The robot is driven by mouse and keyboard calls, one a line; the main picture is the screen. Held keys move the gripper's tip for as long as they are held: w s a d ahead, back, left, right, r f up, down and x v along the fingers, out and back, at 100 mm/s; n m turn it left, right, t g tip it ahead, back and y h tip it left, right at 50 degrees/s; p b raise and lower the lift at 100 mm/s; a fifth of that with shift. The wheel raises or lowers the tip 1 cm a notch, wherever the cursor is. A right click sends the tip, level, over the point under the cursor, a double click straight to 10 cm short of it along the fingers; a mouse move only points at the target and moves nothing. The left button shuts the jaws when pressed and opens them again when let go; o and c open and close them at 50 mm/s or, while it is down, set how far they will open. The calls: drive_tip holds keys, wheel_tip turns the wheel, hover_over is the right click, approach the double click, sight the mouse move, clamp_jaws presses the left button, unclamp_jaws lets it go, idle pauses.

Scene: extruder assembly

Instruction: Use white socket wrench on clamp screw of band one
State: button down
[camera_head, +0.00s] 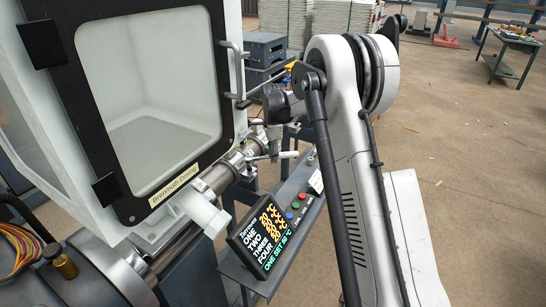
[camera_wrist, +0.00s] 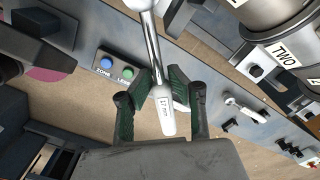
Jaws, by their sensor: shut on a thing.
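My gripper (camera_wrist: 164,82) is shut on the handle of a white-silver socket wrench (camera_wrist: 163,108) in the wrist view. The wrench runs up from between the fingers, and its far end is cut off by the top edge. A heater band marked TWO (camera_wrist: 286,54) shows at the upper right, with a dark clamp screw (camera_wrist: 257,72) on its side. The wrench is apart from this screw. No label for band one is readable. In the head view, my gripper (camera_head: 273,148) is beside the metal barrel (camera_head: 222,174), partly hidden by my arm; contact with a screw cannot be judged.
A second wrench (camera_wrist: 241,108) lies on the grey shelf, near black holders. Blue (camera_wrist: 106,63) and green (camera_wrist: 126,74) buttons sit on the shelf. A temperature display (camera_head: 266,236) stands below the barrel. A white, black-framed guard (camera_head: 150,95) flanks the left. Open floor lies right.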

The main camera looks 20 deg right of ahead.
drive_tip(key=shift+r+p, duration=1)
drive_tip(key=shift+r, duration=1.5)
drive_tip(key=shift+d+f, duration=0.1)
